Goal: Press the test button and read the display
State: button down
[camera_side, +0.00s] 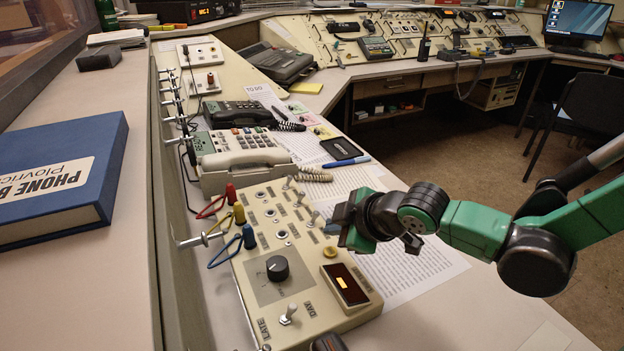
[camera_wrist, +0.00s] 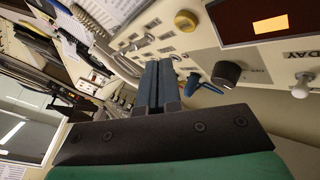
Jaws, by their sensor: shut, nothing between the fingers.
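The beige test panel (camera_side: 295,245) lies on the desk in the side view. A yellow button (camera_side: 330,252) is on it, just above the dark red display (camera_side: 357,302). No label naming the button is readable. The display shows a lit orange block (camera_side: 345,283) and no readable characters. In the wrist view the yellow button (camera_wrist: 187,20) and the display (camera_wrist: 275,8) are at the top. My gripper (camera_side: 345,222) is shut and empty, over the panel's right edge, beyond the button and apart from it. In the wrist view its fingers (camera_wrist: 158,80) point below the button.
The panel also carries a black knob (camera_side: 277,268), toggle switches and red, yellow and blue plugs with cables (camera_side: 226,252). A telephone (camera_side: 240,160) stands behind it. Printed sheets (camera_side: 410,270) lie to the right. A blue phone book (camera_side: 60,175) is on the left ledge.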

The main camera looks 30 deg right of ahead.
aim_at(336, 253)
jog(key=shift+r, duration=1.45)
jog(key=shift+d, duration=0.15)
jog(key=s+d+r+m+g+h, duration=0.1)
jog(key=s+d+m, duration=0.3)
jog(key=d+m, duration=0.1)
jog(key=s+d+r+m+g+h, duration=0.1)
jog(key=s+d+r+m, duration=0.1)
jog(key=s+d+m, duration=0.2)
jog(key=d+m, duration=0.2)
jog(key=d, duration=0.2)
jog(key=shift+s+d+r, duration=0.2)
jog(key=shift+s, duration=0.05)
